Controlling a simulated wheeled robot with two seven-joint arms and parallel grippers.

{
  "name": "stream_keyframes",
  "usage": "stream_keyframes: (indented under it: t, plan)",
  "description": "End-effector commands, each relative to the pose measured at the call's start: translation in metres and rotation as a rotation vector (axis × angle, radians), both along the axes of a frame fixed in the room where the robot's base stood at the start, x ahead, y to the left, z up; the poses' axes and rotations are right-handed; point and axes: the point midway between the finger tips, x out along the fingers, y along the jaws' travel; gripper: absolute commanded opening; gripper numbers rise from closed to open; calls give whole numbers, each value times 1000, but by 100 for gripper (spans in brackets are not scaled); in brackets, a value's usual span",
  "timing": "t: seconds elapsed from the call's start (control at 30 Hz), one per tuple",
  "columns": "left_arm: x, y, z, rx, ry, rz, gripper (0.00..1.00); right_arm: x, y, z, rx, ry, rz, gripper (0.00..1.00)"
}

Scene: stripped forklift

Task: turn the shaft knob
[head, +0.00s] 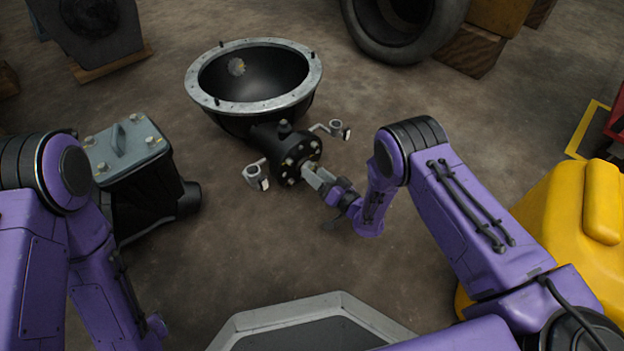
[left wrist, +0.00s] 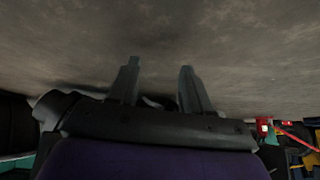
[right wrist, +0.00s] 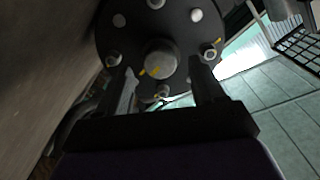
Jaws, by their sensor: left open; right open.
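The shaft knob (right wrist: 160,58) is a round grey stub with a yellow mark, at the middle of a dark bolted flange (right wrist: 190,20) in the right wrist view. In the head view the flange (head: 290,160) ends the neck of a black bowl-shaped housing (head: 255,122). My right gripper (right wrist: 165,75) is open, its fingers pointing at the flange on either side of the knob in the picture. I cannot tell whether the tips reach around it. In the head view this gripper (head: 316,178) partly hides the knob. My left gripper (left wrist: 158,70) is open and empty, facing bare floor.
Two grey brackets with rings stick out beside the neck, one at left (head: 256,175) and one at right (head: 336,128). A black box with a grey lid (head: 127,147) stands at left. A yellow body (head: 575,220) is at right. A tyre (head: 405,30) lies behind.

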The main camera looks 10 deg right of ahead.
Motion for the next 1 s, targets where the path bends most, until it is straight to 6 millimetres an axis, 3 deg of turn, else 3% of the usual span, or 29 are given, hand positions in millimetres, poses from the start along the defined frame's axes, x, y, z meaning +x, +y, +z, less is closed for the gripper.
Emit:
stream_keyframes:
  t: [0.13,0.4,0.6,1.0]
  plan:
    - [8,-6,-2,-22,-64,60,49,13,8,-2,1,-1,0,68]
    - [9,-6,0,-27,-77,73,49,16,9,0,-1,1,0,68]
    - [9,-6,0,-26,-76,71,49,15,9,0,-1,2,-1,12]
    - [6,-4,2,-17,-51,49,49,15,8,1,56,35,-2,12]
